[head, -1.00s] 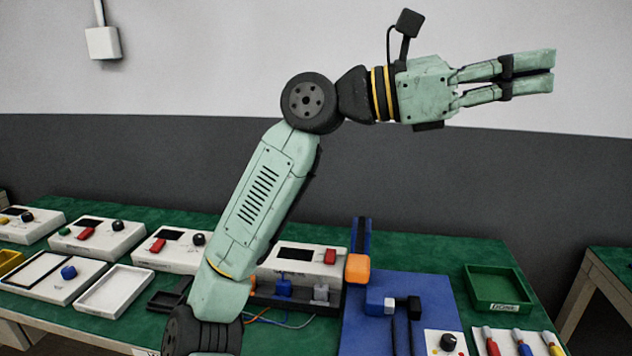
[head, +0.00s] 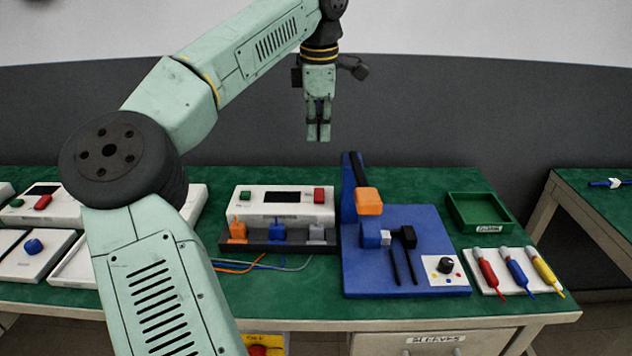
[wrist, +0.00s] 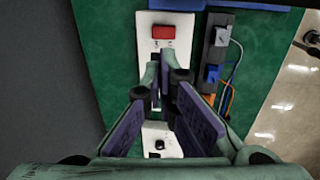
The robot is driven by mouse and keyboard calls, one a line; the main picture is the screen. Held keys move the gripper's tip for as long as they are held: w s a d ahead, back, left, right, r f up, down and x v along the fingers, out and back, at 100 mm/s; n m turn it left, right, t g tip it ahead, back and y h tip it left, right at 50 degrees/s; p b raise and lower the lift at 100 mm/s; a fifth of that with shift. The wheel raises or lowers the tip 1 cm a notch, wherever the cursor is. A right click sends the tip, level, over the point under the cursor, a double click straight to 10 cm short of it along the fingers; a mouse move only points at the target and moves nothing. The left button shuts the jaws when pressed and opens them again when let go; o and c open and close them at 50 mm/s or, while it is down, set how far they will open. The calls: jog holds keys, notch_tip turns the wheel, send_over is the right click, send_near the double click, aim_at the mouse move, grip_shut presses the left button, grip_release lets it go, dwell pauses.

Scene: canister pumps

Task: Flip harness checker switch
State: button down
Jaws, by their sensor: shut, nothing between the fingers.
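The harness checker appears to be the white box (head: 255,208) on the green table. It has a dark display, a green switch (head: 245,195) at left and a red switch (head: 319,195) at right. In the wrist view the red switch (wrist: 163,32) shows clear beyond the fingertips; the green one is hidden or cannot be made out. My gripper (head: 318,138) points down, shut and empty, in the air above the box's right side and touching nothing. In the wrist view my fingers (wrist: 164,80) cover the middle of the box.
A dark holder (head: 262,248) with orange, blue and grey connectors stands before the box, loose wires in front. A blue fixture (head: 370,275) with an upright post and orange block (head: 368,201) stands close on the right. A green tray (head: 480,212) and several coloured tools lie farther right.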

aim_at(319, 192)
jog(key=f, duration=0.4)
jog(key=w+f+p, duration=0.1)
jog(key=f, duration=0.8)
jog(key=shift+w+d+p, duration=0.1)
jog(key=shift+w+p, duration=0.25)
jog(key=shift+p, duration=0.05)
jog(key=shift+w+f, duration=0.1)
jog(key=shift+f, duration=0.4)
